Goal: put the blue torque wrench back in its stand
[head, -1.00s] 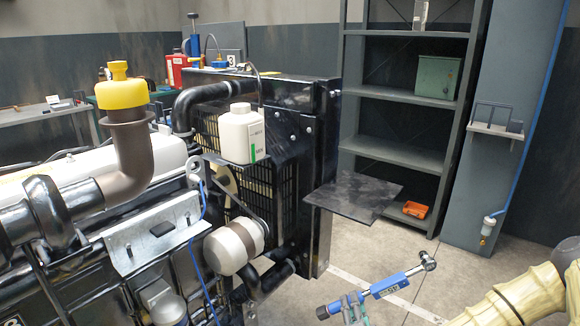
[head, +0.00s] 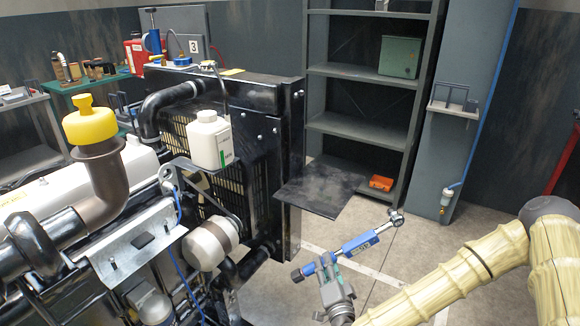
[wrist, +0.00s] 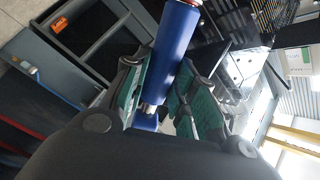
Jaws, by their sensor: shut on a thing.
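The blue torque wrench (head: 358,245) is in my gripper (head: 329,268), held in the air over the floor in front of the engine. It slants up to the right, its metal ratchet head at the upper right and its dark end at the lower left. In the wrist view the blue handle (wrist: 174,45) runs between the green-padded fingers of my gripper (wrist: 160,92), which are closed on it. A grey bracket (head: 456,108) with upright plates is fixed to the blue-grey panel at right. It may be the stand; I cannot tell. It is empty and well apart from the wrench.
The engine (head: 90,225) with its radiator fills the left. A dark flat plate (head: 322,190) juts from it near the wrench. A grey shelf rack (head: 355,128) stands behind, with a green box (head: 399,57) and an orange case (head: 381,183). Floor between is clear.

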